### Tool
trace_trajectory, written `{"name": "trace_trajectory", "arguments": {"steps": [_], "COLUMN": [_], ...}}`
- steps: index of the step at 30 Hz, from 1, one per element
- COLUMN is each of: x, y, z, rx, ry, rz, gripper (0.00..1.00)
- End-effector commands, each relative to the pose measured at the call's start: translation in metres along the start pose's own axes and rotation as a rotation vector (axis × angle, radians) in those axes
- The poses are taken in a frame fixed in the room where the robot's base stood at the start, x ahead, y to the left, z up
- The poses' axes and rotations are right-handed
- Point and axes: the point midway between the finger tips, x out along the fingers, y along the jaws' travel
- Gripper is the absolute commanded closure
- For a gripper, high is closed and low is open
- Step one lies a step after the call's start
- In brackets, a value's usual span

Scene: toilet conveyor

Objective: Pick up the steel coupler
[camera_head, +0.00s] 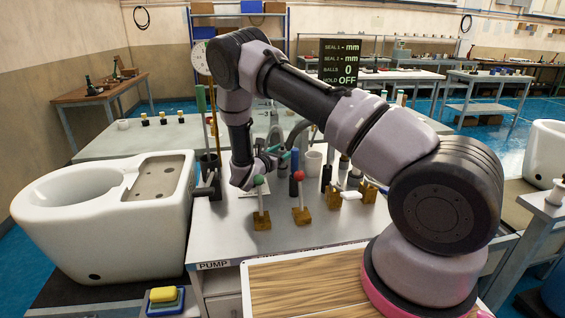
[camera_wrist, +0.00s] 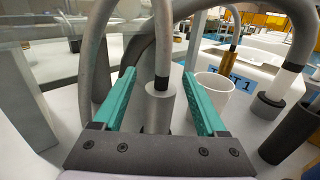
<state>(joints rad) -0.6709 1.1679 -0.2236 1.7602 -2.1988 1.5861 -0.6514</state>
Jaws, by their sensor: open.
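A gap shows between each finger and the coupler in this view. In the head view my gripper (camera_head: 279,154) is low over the pump table, among the upright cylinders and hoses. I cannot clearly pick out the coupler there.
A white cup (camera_wrist: 213,88) stands close beside the right finger. In the head view, green-knobbed (camera_head: 259,181) and red-knobbed (camera_head: 301,177) levers stand in front. A white toilet (camera_head: 105,212) is at left.

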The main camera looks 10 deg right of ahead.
Motion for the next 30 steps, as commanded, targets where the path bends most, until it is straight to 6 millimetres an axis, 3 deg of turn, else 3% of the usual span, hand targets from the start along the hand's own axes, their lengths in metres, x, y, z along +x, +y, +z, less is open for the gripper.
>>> {"name": "trace_trajectory", "arguments": {"steps": [3,11,12,17,18,30], "x": [0.0125,0.0153,0.0153,0.0152,0.0152,0.0151], "y": [-0.0007,-0.0001,-0.0001,-0.0002,-0.0002,0.0002], "z": [-0.0004,-0.0002,-0.0002,-0.0002,-0.0002,0.0053], "rx": [0.000,-0.001,-0.001,-0.001,-0.001,0.000], "ry": [0.001,0.001,0.001,0.001,0.001,0.000], "rz": [-0.001,0.001,0.001,0.001,0.001,0.001], "gripper": [0.26,0.26,0.33,0.94,1.00,1.00]}}
